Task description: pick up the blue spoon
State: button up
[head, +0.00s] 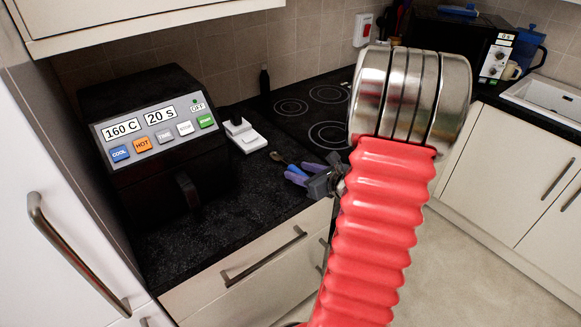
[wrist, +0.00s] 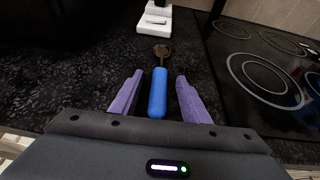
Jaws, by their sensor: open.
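The blue spoon (wrist: 158,92) lies on the black speckled counter in the wrist view. Its blue handle points toward my gripper and its dark bowl end points away. My gripper (wrist: 157,93) is open, with one purple finger on each side of the handle. I see gaps between the handle and both fingers. In the head view my gripper (head: 296,176) is at the counter's front edge, and the spoon (head: 283,162) shows just beyond the fingers, mostly hidden by them.
A black air fryer (head: 150,130) with labelled buttons stands on the counter at left. A white socket block (head: 244,134) sits behind the spoon. The black hob (head: 310,105) is to its right. Drawers with metal handles (head: 262,256) are below the counter.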

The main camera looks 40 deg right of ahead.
jog(key=shift+c, duration=0.4)
grip_shut()
jog(key=shift+r, duration=0.15)
notch_tip(320, 180, up, 10)
dwell(0.7)
dwell(0.5)
